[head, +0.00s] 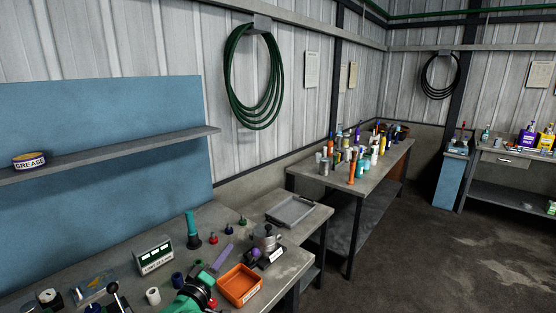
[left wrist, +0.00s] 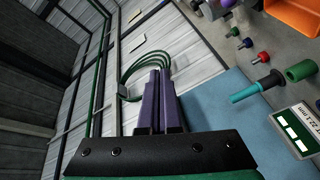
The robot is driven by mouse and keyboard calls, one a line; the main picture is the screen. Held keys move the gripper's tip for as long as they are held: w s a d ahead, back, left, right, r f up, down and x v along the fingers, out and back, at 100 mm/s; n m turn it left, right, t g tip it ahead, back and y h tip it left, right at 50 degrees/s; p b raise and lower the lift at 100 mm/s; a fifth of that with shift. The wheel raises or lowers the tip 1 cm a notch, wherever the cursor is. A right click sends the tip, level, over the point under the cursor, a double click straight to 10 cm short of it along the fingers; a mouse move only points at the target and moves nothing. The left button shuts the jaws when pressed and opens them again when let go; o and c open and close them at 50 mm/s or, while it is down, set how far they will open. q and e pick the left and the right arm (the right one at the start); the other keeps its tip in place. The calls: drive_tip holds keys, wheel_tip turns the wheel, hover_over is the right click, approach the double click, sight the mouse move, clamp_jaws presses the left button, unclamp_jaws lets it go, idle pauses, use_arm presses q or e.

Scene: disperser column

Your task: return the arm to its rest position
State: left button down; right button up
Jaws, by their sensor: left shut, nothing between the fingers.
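My left gripper (head: 230,247) reaches in from the bottom of the head view, over the near workbench. Its purple fingers point away toward the wall. In the left wrist view the fingers (left wrist: 158,75) lie close together, shut, with nothing between them. Part of my green arm (head: 188,298) shows behind it at the lower edge. The fingers appear between the white display box and the orange bin in the head view; their height above the bench is hard to tell. My right gripper is in neither view.
The near bench holds an orange bin (head: 240,284), a display box (head: 154,256), a teal-handled tool (head: 193,229) and small knobs. A blue panel (head: 100,140) carries a shelf with a grease tin (head: 29,161). A green hose (head: 232,90) hangs on the wall. Open floor (head: 420,260) lies right.

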use_arm(q)
drive_tip(key=s+a+f+m+g+y, duration=0.2)
drive_tip(key=s+f+m+g, duration=0.55)
drive_tip(key=s+f, duration=0.6)
drive_tip(key=s+a+f+m+g+y, duration=0.1)
drive_tip(key=s+a+m+g+y, duration=0.15)
drive_tip(key=s, duration=0.65)
drive_tip(key=s+a+f+m+g+y, duration=0.15)
drive_tip(key=s+a+g, duration=0.25)
drive_tip(key=s, duration=0.5)
wheel_tip(320, 180, down, 29)
drive_tip(key=s+g+b, duration=0.1)
drive_tip(key=s+b, duration=0.1)
drive_tip(key=b, duration=0.5)
drive_tip(key=s+a+f+b, duration=0.1)
drive_tip(key=s+f+b, duration=0.1)
drive_tip(key=s+f, duration=0.6)
drive_tip(key=s+a+f+g+b, duration=0.1)
drive_tip(key=s+a+f+b, duration=0.1)
drive_tip(key=s+f, duration=0.6)
wheel_tip(320, 180, down, 4)
drive_tip(key=shift+s+f+h+b, duration=0.25)
drive_tip(key=shift+h+b, duration=0.05)
drive_tip(key=shift+b, duration=0.05)
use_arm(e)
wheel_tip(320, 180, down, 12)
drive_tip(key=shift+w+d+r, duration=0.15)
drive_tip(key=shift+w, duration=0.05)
use_arm(q)
drive_tip(key=shift+n, duration=0.25)
